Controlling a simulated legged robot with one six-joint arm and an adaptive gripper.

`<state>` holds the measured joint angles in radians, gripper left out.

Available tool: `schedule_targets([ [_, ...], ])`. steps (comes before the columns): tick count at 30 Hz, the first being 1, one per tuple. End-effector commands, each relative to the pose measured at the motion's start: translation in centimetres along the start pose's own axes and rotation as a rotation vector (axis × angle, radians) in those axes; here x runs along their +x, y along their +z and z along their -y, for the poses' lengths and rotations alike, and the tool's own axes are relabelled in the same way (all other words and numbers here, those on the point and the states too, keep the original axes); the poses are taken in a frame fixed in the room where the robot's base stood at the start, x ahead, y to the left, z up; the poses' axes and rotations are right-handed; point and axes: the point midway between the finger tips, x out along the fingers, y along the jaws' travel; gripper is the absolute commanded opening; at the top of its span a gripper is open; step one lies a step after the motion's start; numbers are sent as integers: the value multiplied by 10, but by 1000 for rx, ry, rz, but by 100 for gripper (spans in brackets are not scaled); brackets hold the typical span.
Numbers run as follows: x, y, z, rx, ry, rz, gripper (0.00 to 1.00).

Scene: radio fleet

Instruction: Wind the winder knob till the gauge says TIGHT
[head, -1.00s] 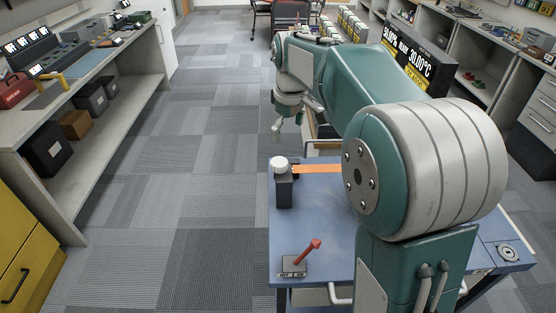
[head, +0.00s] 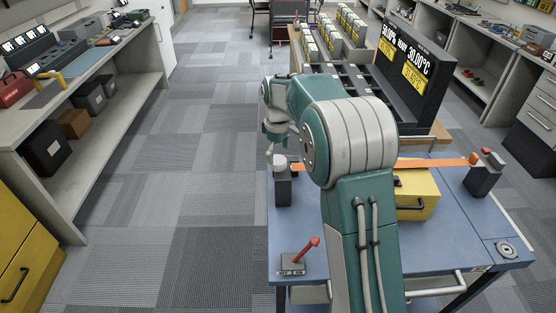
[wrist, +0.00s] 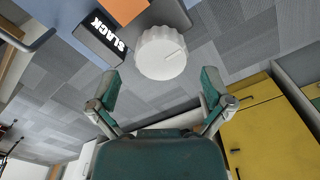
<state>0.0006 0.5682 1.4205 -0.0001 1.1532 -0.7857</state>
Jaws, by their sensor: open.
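The white ribbed winder knob (head: 281,160) tops a dark post (head: 283,188) at the left edge of the blue table. In the wrist view the knob (wrist: 160,52) shows a thin line on its face and lies just beyond my fingertips. The gauge (wrist: 106,34) beside it reads SLACK. An orange strap (head: 450,162) runs across the table over a yellow case (head: 418,196) to a post at the right. My gripper (wrist: 160,84) is open and empty, its fingers spread wider than the knob. In the head view it (head: 270,155) is partly hidden beside the knob.
A small lever box (head: 292,264) with a red lever stands at the table's front left. The right post (head: 484,174) has a red top. A black display board (head: 412,75) and racks stand behind the table. The carpet at left is clear.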

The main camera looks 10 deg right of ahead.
Motion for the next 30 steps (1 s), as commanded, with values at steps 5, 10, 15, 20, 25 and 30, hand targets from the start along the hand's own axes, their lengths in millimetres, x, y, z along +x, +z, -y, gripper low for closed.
schedule_targets([
  [5, 22, 0, 0, 0, -1, 1, 100],
  [10, 28, 0, 0, 0, 0, 0, 100],
  [15, 28, 0, 0, 0, 1, -1, 100],
  [20, 28, 0, 0, 0, 1, -1, 38],
  [25, 28, 0, 0, 0, 0, 0, 25],
  [30, 29, 0, 0, 13, 0, 1, 25],
])
